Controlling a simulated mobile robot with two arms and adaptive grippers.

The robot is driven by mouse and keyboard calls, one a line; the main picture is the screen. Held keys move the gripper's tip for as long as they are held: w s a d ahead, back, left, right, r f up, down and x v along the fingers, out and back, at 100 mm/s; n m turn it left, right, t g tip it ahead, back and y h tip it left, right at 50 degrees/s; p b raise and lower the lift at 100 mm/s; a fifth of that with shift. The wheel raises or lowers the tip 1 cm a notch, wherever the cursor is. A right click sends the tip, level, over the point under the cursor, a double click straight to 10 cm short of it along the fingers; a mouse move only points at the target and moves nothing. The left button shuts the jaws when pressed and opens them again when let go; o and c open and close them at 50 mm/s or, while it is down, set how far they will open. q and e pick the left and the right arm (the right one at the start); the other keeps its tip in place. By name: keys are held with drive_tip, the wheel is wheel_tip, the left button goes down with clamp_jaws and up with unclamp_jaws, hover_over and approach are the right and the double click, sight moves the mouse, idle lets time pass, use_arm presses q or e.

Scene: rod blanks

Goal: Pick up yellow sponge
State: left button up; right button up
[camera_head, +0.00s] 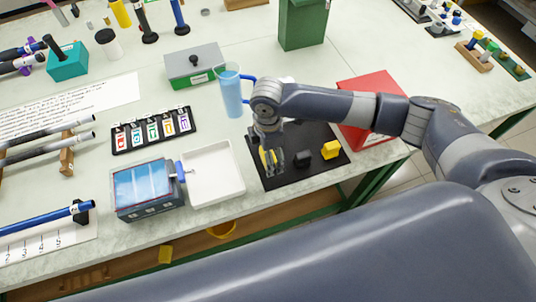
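A yellow block that looks like the sponge (330,150) lies at the right side of a black mat (285,180) on the table. My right gripper (272,162) points down over the left part of the mat, left of that block. Another yellow piece (265,156) shows at its fingers, partly hidden by them. I cannot tell whether the fingers grip this piece or are only around it. A black block (303,156) lies between the gripper and the right yellow block. My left gripper is not in view.
A white tray (232,187) and a blue-lidded box (148,190) stand left of the mat. A jug of blue liquid (231,95) stands close behind the gripper. A red box (368,90) is behind the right arm. The table's front edge is near the mat.

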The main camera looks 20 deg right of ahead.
drive_tip(key=shift+c, duration=0.3)
drive_tip(key=c, duration=0.9)
drive_tip(key=shift+r, duration=0.1)
drive_tip(key=shift+r, duration=0.55)
wheel_tip(320, 180, up, 2)
drive_tip(key=shift+r+b, duration=0.2)
drive_tip(key=shift+b, duration=0.4)
drive_tip(key=s+a+b, duration=0.1)
drive_tip(key=s+a, duration=0.1)
drive_tip(key=a, duration=0.2)
drive_tip(key=s+a+r+b, duration=0.1)
drive_tip(key=s+a, duration=0.2)
drive_tip(key=a, duration=0.2)
drive_tip(key=s+a+b, duration=0.1)
drive_tip(key=s+a, duration=0.1)
drive_tip(key=a, duration=0.3)
drive_tip(key=shift+s+a+r, duration=0.1)
drive_tip(key=shift+s+r, duration=0.1)
drive_tip(key=shift+s, duration=0.1)
